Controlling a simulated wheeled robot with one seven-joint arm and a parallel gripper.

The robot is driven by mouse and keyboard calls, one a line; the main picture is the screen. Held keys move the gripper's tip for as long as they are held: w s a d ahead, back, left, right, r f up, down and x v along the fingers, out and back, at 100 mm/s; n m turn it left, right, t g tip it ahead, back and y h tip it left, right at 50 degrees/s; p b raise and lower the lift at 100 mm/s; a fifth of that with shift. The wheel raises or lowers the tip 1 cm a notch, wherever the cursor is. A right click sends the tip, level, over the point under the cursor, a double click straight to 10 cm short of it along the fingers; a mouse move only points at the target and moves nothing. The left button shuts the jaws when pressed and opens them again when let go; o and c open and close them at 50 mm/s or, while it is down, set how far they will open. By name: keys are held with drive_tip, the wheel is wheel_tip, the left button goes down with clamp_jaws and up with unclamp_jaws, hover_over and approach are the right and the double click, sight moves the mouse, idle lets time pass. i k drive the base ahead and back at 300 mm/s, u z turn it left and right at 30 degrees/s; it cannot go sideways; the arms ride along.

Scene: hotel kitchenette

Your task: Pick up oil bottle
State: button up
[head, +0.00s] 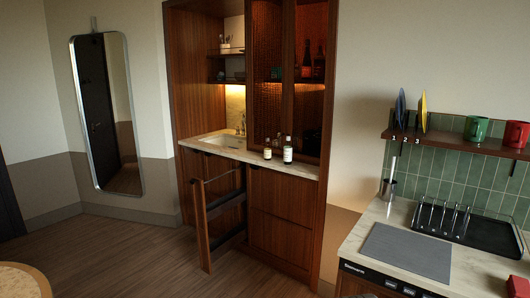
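Two small bottles stand upright side by side on the pale counter (228,152) of the wooden kitchenette, in the middle of the head view. The left bottle (267,153) is shorter, with a light label. I cannot tell from this distance which one is the oil bottle. More dark bottles (306,65) stand on a lit shelf behind the cabinet's glass door. My gripper is not in view.
A tall pull-out drawer (203,232) juts out below the counter, left of the bottles. A sink (215,142) lies behind it. At right, a nearer counter (460,270) holds a black dish rack (470,226). Open wooden floor (150,255) lies at left; a round table (22,282) sits bottom left.

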sight(267, 150)
drive_tip(key=u, duration=0.35)
drive_tip(key=i, duration=4.25)
drive_tip(key=u, duration=0.05)
